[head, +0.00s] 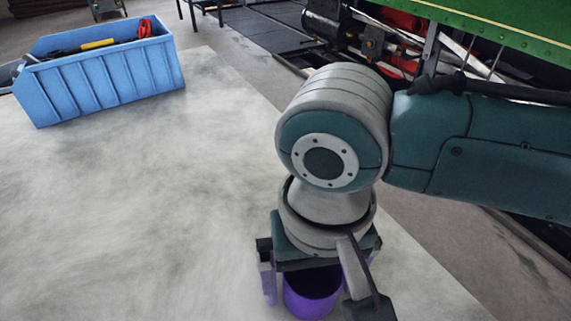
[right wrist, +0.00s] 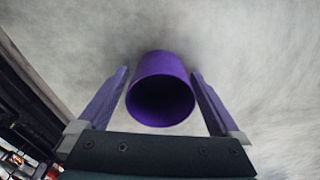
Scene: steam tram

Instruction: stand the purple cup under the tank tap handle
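The purple cup (head: 312,294) stands on the pale grey surface at the lower middle of the head view, partly hidden by my right wrist. My right gripper (head: 316,284) points down over it with its fingers apart. In the right wrist view the purple cup (right wrist: 160,92) shows its open rim, between the two fingers of the right gripper (right wrist: 160,72). A gap shows on each side of the cup, so the gripper is open and not holding it. I cannot make out the tank tap handle. My left gripper is not in view.
A blue crate (head: 100,82) with tools stands at the upper left on the pale surface (head: 130,210). The green steam tram (head: 510,30), with red and dark metal parts below, is at the upper right. The surface between crate and cup is clear.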

